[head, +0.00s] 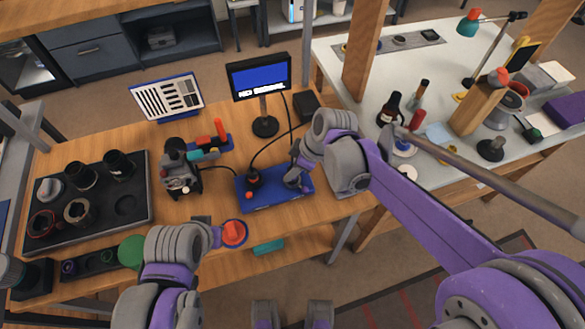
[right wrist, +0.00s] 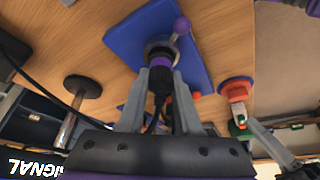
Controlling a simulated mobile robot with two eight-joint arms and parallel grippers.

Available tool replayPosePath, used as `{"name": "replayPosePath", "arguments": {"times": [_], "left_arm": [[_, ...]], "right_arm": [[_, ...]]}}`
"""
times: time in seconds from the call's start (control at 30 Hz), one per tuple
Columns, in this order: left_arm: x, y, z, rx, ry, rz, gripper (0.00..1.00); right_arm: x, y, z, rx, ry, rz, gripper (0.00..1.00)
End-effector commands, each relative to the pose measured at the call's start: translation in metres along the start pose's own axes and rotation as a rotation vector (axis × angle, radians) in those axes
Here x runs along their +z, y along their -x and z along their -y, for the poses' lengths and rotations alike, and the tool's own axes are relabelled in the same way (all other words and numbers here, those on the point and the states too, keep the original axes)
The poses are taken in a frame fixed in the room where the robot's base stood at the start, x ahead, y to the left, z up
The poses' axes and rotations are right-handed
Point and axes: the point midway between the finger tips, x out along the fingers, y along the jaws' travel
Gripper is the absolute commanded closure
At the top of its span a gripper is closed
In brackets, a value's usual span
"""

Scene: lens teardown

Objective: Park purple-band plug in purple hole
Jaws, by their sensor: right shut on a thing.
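My right gripper (right wrist: 155,82) is shut on a dark plug with a purple band (right wrist: 160,64). The plug's banded end is at a round metal-ringed socket (right wrist: 160,47) on a blue board (right wrist: 125,36); I cannot tell whether it is inside. A purple ball-ended lever (right wrist: 181,26) is beside the socket. In the head view my right gripper (head: 295,180) is over the right part of the blue board (head: 272,200) and hides the plug. My left gripper (head: 211,237) is by a red round piece (head: 234,232); its jaws are unclear.
A black knob-like part (head: 253,178) stands on the board's left. A monitor (head: 259,76), a microscope-like device (head: 180,170) and a dark tray of lens parts (head: 137,218) stand around it. A black cable (head: 270,145) runs near the board.

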Motion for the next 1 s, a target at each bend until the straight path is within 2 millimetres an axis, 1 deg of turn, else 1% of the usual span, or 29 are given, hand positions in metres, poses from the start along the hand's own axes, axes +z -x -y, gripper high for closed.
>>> {"name": "replayPosePath", "arguments": {"times": [0.63, 1.0], "left_arm": [[-0.004, 0.004, 0.0, 0.0, 0.0, -0.003, 1.0], [-0.011, 0.013, 0.0, 0.0, 0.0, -0.008, 1.0]], "right_arm": [[-0.003, 0.007, 0.0, 0.0, 0.0, 0.0, 1.0], [-0.009, 0.02, 0.0, 0.0, 0.0, 0.0, 1.0]]}}
